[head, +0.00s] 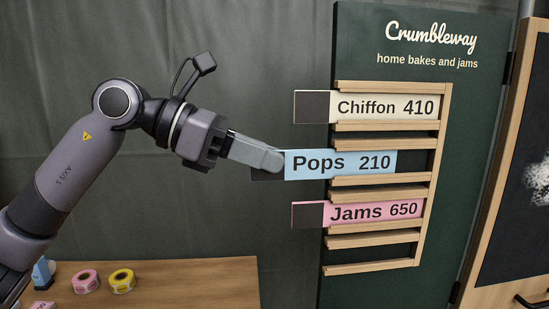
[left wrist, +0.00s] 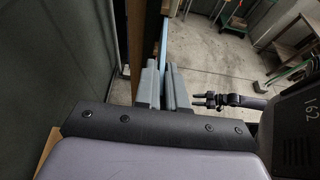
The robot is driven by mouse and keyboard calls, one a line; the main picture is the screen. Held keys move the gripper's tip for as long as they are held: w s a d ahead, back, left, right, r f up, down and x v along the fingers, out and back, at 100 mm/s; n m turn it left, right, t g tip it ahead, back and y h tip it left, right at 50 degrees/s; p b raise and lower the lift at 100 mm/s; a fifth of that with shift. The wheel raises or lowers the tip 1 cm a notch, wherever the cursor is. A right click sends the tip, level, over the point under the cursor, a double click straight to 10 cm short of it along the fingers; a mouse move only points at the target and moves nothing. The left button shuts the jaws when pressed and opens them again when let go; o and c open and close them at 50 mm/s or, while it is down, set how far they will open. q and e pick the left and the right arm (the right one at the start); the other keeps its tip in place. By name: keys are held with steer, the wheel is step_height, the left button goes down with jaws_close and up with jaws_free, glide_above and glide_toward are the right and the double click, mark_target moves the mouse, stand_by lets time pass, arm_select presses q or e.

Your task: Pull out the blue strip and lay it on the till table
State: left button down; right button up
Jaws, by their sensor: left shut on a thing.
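The blue strip (head: 340,163), marked "Pops 210", sits partly in the middle slot of the wooden rack (head: 421,200). Its left end sticks out past the rack, further left than the other strips, and an empty dark stretch of slot shows at its right. My left gripper (head: 278,160) is shut on the dark left end of the strip. In the left wrist view the fingers (left wrist: 163,88) close on the thin blue edge of the strip (left wrist: 163,45). The till table (head: 190,272), a wooden top, is at lower left.
A cream "Chiffon 410" strip (head: 385,107) is above and a pink "Jams 650" strip (head: 372,212) below, both in the rack. Pink (head: 86,281) and yellow (head: 122,281) tape rolls lie on the table's left part. The table's right part is clear.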

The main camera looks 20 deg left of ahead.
arm_select(q)
steer(key=s+a+b, duration=0.3)
steer(key=s+a, duration=0.1)
steer(key=a, duration=0.6)
steer(key=shift+s+a, duration=0.2)
steer(key=shift+a, duration=0.15)
stand_by(0.7)
stand_by(0.6)
